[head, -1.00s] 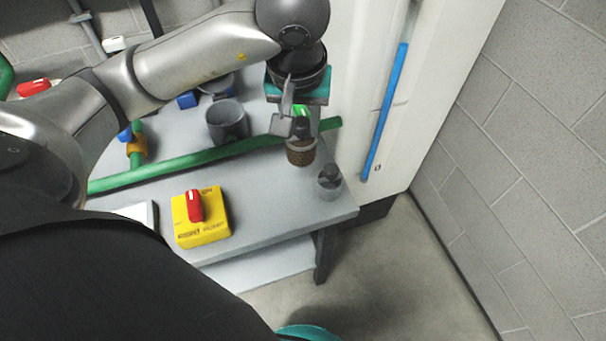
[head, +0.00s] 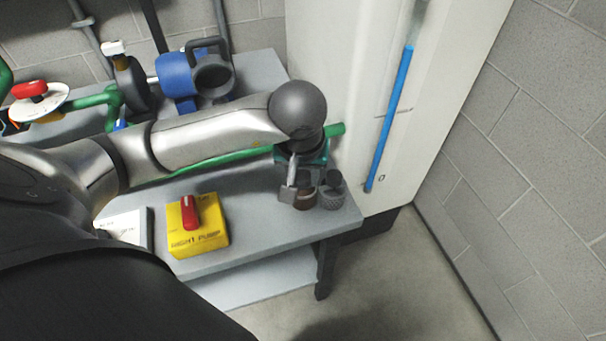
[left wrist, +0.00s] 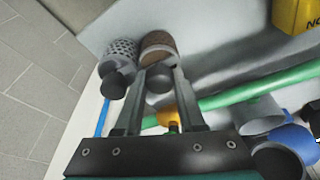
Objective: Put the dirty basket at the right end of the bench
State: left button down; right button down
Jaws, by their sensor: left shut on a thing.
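The dirty basket (head: 304,200), brown and cup-shaped, is at the right end of the bench (head: 262,235). My left gripper (head: 298,188) points down and is shut on it; its fingers hide part of the basket. In the left wrist view the brown basket (left wrist: 159,46) sits between the fingertips (left wrist: 160,74). The basket is upright and at or just above the bench top; I cannot tell if it bears on it. A grey mesh basket (head: 332,194) with a dark knob stands close at its right, also in the left wrist view (left wrist: 121,54). My right gripper is out of view.
A yellow box with a red switch (head: 197,228) stands near the bench's front edge. A green pipe (head: 225,160) runs behind my arm. A blue valve and dark handled housing (head: 213,75) stand farther back. A pale cabinet with a blue tube (head: 388,120) rises behind the right end.

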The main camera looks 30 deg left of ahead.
pick_arm(q)
jog(key=shift+f, duration=0.1)
jog(key=c, duration=0.5)
grip_release()
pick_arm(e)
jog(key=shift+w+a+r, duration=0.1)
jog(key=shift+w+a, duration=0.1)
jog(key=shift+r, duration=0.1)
pick_arm(q)
jog(key=p+v, duration=0.1)
jog(key=v, duration=0.2)
jog(key=p+v, duration=0.1)
jog(key=v, duration=0.2)
jog(key=shift+w+r, duration=0.15)
jog(key=shift+r, duration=0.1)
notch_tip(320, 180, up, 4)
jog(key=p, duration=0.1)
send_over(302, 197)
jog(key=shift+p+v, duration=0.3)
jog(key=shift+v, duration=0.6)
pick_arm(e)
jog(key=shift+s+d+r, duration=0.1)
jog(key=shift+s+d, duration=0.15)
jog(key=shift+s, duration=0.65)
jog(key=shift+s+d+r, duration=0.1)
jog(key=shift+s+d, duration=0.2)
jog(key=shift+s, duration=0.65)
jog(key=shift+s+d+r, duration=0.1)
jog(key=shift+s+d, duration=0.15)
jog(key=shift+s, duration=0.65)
